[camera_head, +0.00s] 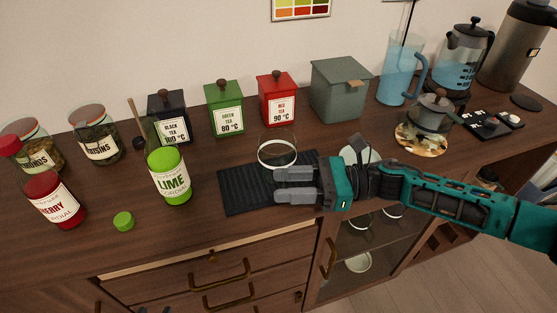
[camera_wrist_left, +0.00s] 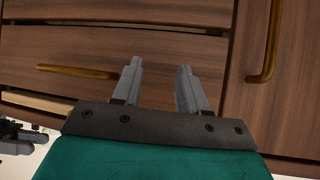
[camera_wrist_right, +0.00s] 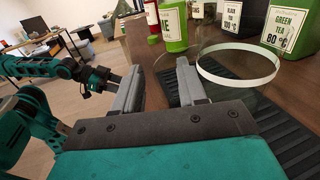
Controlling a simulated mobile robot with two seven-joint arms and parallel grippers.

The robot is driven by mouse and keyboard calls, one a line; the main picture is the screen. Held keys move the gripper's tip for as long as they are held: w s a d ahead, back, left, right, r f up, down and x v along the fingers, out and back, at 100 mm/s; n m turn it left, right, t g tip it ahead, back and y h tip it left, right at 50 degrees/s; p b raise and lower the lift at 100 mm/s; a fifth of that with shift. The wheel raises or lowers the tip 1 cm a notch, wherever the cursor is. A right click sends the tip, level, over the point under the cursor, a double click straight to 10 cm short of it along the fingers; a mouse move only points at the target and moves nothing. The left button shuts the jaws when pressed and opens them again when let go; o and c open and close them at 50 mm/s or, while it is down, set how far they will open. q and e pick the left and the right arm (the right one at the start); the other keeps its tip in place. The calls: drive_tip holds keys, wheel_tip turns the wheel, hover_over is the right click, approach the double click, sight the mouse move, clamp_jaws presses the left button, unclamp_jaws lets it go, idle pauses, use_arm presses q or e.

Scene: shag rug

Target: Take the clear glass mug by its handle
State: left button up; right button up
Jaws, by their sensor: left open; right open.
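The clear glass mug (camera_head: 277,155) stands on a black ribbed mat (camera_head: 235,196) on the wooden sideboard. Its pale rim (camera_wrist_right: 238,66) shows in the right wrist view, just right of my right gripper (camera_wrist_right: 159,68). I cannot make out its handle clearly. In the head view my right gripper (camera_head: 275,185) reaches in from the right, in front of the mug, with its fingers apart and nothing seen between them. My left gripper (camera_wrist_left: 160,66) is open and empty in front of the drawer fronts (camera_wrist_left: 70,45). It is outside the head view.
A lime cordial bottle (camera_head: 168,172) and its green cap (camera_head: 123,221) are left of the mat. Black, green (camera_head: 224,108) and red (camera_head: 277,99) tea tins stand behind. A white dish (camera_head: 357,154) sits behind my right wrist.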

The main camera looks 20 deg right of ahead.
drive_tip(key=shift+x, duration=1.15)
clamp_jaws()
